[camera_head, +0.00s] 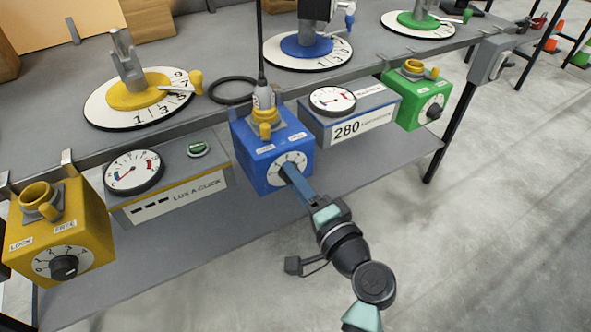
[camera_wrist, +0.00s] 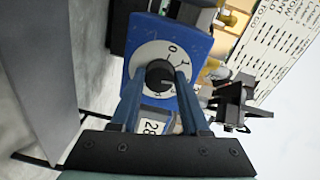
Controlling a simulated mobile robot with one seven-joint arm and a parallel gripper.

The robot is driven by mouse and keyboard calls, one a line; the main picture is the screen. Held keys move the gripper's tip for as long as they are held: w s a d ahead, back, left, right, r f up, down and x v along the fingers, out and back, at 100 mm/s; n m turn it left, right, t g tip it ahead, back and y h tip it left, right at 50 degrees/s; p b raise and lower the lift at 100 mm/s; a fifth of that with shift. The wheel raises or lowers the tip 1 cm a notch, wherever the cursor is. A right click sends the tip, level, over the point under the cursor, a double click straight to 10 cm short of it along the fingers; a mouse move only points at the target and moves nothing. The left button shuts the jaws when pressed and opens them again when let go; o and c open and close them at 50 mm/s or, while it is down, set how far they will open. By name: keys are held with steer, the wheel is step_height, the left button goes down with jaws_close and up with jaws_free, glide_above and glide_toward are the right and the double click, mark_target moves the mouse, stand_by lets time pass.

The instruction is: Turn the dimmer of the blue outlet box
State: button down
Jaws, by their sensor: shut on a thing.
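The blue outlet box (camera_head: 258,155) hangs at the front edge of the bench in the middle of the head view. Its front has a white numbered dial (camera_head: 283,178). In the wrist view the blue box (camera_wrist: 192,48) fills the upper middle, and a black dimmer knob (camera_wrist: 159,74) sits at the centre of the dial. My gripper (camera_wrist: 158,84) points at the box front, with one finger on each side of the knob, shut on it. In the head view my gripper (camera_head: 290,172) hides the knob. A grey plug with a black cable (camera_head: 263,98) stands in the yellow collar on top of the box.
A yellow outlet box (camera_head: 82,215) is at the left and a green one (camera_head: 418,100) at the right.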

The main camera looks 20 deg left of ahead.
steer(key=shift+m+p, duration=0.6)
steer(key=shift+m, duration=0.2)
steer(key=shift+c, duration=1.9)
jaws_free()
steer(key=shift+d, duration=0.1)
steer(key=p+v, duration=0.1)
steer(key=v, duration=1.2)
steer(key=shift+p, duration=0.4)
steer(key=shift+w+r, duration=0.1)
steer(key=shift+w, duration=0.05)
